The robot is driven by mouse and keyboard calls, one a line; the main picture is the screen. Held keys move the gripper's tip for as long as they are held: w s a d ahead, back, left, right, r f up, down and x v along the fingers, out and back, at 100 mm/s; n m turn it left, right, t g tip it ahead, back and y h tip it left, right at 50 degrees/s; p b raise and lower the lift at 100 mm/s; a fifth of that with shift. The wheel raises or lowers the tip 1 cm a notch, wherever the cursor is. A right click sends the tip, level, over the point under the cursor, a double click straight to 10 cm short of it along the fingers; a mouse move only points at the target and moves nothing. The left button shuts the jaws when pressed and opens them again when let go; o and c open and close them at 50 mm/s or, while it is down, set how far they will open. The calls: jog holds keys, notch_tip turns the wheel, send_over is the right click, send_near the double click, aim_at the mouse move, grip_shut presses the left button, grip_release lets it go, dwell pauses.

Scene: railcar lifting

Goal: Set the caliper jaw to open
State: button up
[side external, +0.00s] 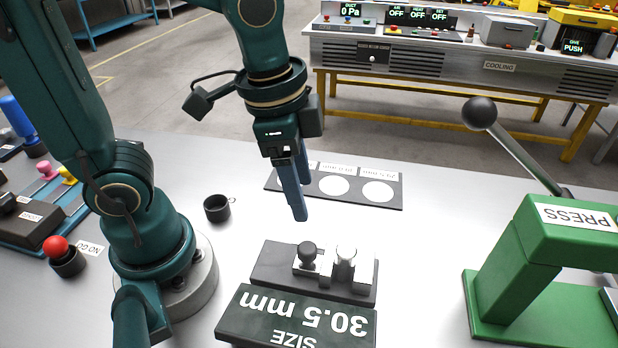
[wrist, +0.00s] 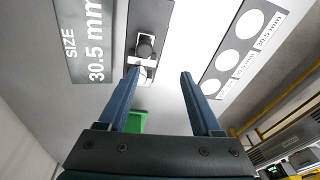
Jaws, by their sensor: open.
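The caliper (side external: 268,268) is a dark block on the grey table with a metal slider bearing a black knob (side external: 307,254) and a pale metal post (side external: 346,262) to its right. I cannot tell how wide its jaw stands. In the wrist view the knob (wrist: 146,45) shows beyond the fingertips, left of centre, with pale metal just below it. My gripper (side external: 301,212) points down, above and behind the caliper, clear of it. In the wrist view its two blue fingers (wrist: 158,77) are apart with nothing between them.
A size sign (side external: 296,318) reading 30.5 mm lies in front of the caliper. A dark plate with white discs (side external: 355,189) lies behind it. A green press (side external: 540,265) with a long lever stands right. A small black cup (side external: 217,209) stands left.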

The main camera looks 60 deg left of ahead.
aim_at(307, 246)
jog(key=d+f+g, duration=0.1)
jog(key=d+f+m+g, duration=0.1)
jog(key=f, duration=0.1)
jog(key=shift+f, duration=0.1)
jog(key=shift+s+f+m, duration=0.1)
jog(key=shift+f+m, duration=0.15)
jog(key=shift+m, duration=0.05)
jog(key=shift+d+f, duration=0.1)
jog(key=shift+f, duration=2.45)
grip_shut()
jog(key=shift+r, duration=0.1)
